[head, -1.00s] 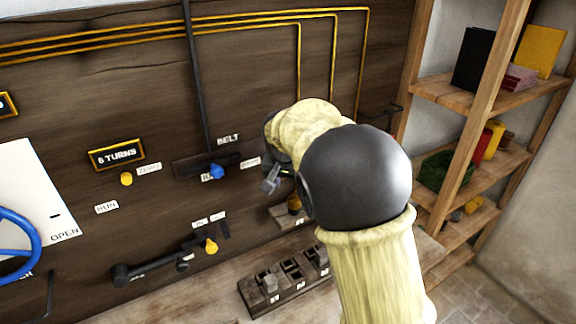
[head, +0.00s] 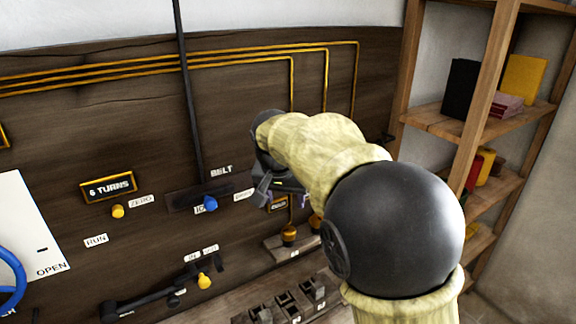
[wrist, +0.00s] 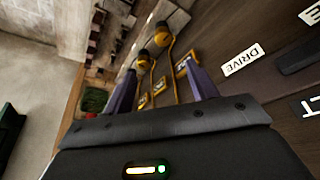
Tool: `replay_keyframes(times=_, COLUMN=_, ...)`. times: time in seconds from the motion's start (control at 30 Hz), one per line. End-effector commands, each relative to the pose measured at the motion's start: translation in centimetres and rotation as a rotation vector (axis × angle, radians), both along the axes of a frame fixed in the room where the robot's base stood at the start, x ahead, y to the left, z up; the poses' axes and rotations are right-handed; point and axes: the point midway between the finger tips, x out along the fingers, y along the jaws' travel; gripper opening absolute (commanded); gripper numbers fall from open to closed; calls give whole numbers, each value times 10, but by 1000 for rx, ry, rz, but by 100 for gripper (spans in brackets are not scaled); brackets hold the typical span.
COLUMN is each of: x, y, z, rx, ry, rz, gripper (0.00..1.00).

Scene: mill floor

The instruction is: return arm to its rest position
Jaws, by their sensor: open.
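My gripper (head: 277,198) is in front of the dark wooden control board (head: 60,130), to the right of the blue-knobbed BELT lever (head: 210,203). My pale arm and its black round joint hide part of the board and shelf. In the wrist view my gripper (wrist: 160,88) shows two purple fingers spread apart with nothing between them. The gripper is open and empty.
A 6 TURNS sign (head: 108,187), a yellow knob (head: 118,211) and a blue wheel (head: 12,285) are on the left. Yellow-topped plugs (head: 289,233) and a row of sockets lie below my gripper. A wooden shelf (head: 440,122) stands at the right.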

Motion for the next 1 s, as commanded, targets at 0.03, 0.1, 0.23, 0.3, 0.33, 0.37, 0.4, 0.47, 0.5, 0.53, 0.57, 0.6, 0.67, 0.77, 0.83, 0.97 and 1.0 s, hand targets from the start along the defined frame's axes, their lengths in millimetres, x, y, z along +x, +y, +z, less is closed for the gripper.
replay_keyframes(times=0.03, x=-2, y=-10, z=-6, rx=1, ry=10, rz=0, gripper=58)
replay_keyframes(times=0.1, x=-8, y=-27, z=-16, rx=4, ry=26, rz=10, gripper=58)
replay_keyframes(times=0.23, x=-27, y=-64, z=-43, rx=12, ry=63, rz=39, gripper=58)
replay_keyframes(times=0.3, x=-42, y=-83, z=-58, rx=15, ry=81, rz=58, gripper=58)
replay_keyframes(times=0.33, x=-48, y=-91, z=-64, rx=17, ry=86, rz=66, gripper=58)
replay_keyframes(times=0.37, x=-55, y=-98, z=-70, rx=20, ry=91, rz=75, gripper=58)
replay_keyframes(times=0.4, x=-65, y=-108, z=-79, rx=22, ry=99, rz=83, gripper=58)
replay_keyframes(times=0.47, x=-80, y=-122, z=-90, rx=25, ry=110, rz=96, gripper=58)
replay_keyframes(times=0.5, x=-92, y=-131, z=-97, rx=26, ry=115, rz=106, gripper=58)
replay_keyframes(times=0.53, x=-101, y=-137, z=-103, rx=26, ry=119, rz=113, gripper=58)
replay_keyframes(times=0.57, x=-109, y=-143, z=-108, rx=27, ry=122, rz=119, gripper=58)
replay_keyframes(times=0.6, x=-122, y=-150, z=-116, rx=28, ry=127, rz=129, gripper=58)
replay_keyframes(times=0.67, x=-141, y=-161, z=-126, rx=26, ry=135, rz=141, gripper=58)
replay_keyframes(times=0.77, x=-173, y=-175, z=-141, rx=23, ry=144, rz=159, gripper=58)
replay_keyframes(times=0.83, x=-190, y=-181, z=-149, rx=19, ry=148, rz=169, gripper=58)
replay_keyframes(times=0.97, x=-206, y=-187, z=-156, rx=15, ry=152, rz=182, gripper=58)
replay_keyframes(times=1.0, x=-207, y=-187, z=-157, rx=14, ry=152, rz=184, gripper=58)
